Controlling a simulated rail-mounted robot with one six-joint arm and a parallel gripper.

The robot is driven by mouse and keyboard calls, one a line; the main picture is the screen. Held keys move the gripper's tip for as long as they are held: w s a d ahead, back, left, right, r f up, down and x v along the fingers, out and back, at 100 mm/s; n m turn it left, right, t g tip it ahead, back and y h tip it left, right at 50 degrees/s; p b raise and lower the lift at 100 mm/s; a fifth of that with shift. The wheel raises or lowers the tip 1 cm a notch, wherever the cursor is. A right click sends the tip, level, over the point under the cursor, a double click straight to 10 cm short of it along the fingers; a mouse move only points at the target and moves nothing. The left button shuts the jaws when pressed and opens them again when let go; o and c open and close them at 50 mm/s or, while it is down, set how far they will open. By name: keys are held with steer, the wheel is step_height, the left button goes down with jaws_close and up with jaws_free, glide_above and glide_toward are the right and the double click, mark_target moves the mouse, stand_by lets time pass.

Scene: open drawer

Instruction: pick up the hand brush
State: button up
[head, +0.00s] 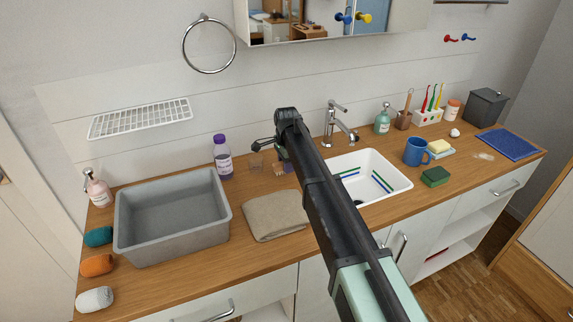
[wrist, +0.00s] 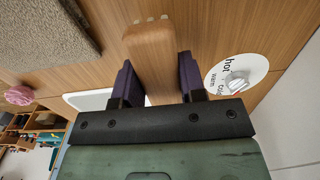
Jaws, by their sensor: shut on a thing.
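The hand brush shows in the wrist view as a rounded wooden block (wrist: 150,50) with pale bristle tufts at its far end. My gripper (wrist: 156,78) is shut on it, with one dark purple finger on each side. In the head view my gripper (head: 284,160) is over the counter, behind the folded cloth and left of the tap. A small tan part of the brush (head: 278,172) shows there; my arm hides much of it. I cannot tell whether the brush touches the counter.
A beige cloth (head: 273,215) lies in front, beside a grey basin (head: 172,218). A purple-capped bottle (head: 222,160) stands left of my gripper. The sink (head: 385,176) and tap (head: 338,125) are to the right. A round white dial (wrist: 237,75) shows beside the right finger in the wrist view.

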step_height(320, 180, up, 17)
steer(key=p, duration=1.5)
steer(key=shift+f, duration=0.1)
steer(key=shift+o, duration=1.3)
steer(key=shift+c, duration=0.8)
